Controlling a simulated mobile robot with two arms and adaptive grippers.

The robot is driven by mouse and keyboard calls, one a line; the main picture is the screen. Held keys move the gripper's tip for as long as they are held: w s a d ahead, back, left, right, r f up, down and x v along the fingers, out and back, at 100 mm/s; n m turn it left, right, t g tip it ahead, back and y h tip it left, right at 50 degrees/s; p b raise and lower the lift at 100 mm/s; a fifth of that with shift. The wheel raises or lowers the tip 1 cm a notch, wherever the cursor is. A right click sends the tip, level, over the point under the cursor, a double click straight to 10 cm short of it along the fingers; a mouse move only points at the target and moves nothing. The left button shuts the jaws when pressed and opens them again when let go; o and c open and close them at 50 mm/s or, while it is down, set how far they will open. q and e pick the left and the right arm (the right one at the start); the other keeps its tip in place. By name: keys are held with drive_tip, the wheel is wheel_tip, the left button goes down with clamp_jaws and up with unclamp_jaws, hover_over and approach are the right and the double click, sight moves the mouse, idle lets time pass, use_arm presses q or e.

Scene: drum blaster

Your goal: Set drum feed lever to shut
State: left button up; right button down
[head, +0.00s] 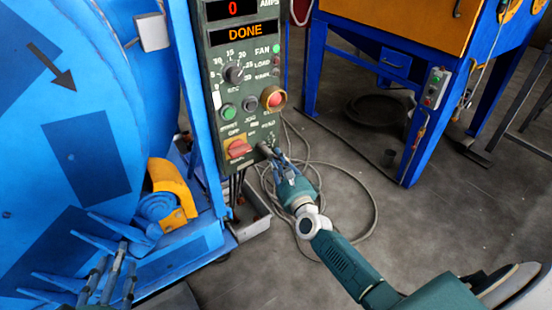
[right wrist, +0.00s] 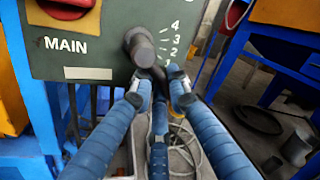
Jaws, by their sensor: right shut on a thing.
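The drum feed lever (head: 264,149) is a dark grey handle low on the right side of the green control panel (head: 222,105). In the right wrist view the lever (right wrist: 141,46) has a round hub beside the printed marks 1 to 4, and its arm points down and right, near the mark 1. My right gripper (head: 277,162) is at the lever; in the right wrist view its blue fingertips (right wrist: 162,76) are closed around the lower end of the arm, which they partly hide. My left gripper (head: 110,278) is at the lower left, fingers spread and empty.
The red and yellow main switch (head: 237,148) is left of the lever. The panel display (head: 237,36) reads DONE. The big blue drum machine (head: 85,110) fills the left. A loose cable (head: 345,165) lies on the floor. A blue-legged cabinet (head: 385,70) stands behind right.

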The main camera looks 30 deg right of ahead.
drive_tip(key=shift+f, duration=0.15)
drive_tip(key=c, duration=1.7)
unclamp_jaws()
drive_tip(key=shift+s, duration=0.15)
drive_tip(key=s, duration=0.8)
drive_tip(key=s+a, duration=0.1)
drive_tip(key=s, duration=0.2)
drive_tip(key=shift+s+f, duration=0.2)
drive_tip(key=shift+s, duration=0.2)
drive_tip(key=shift+a, duration=0.1)
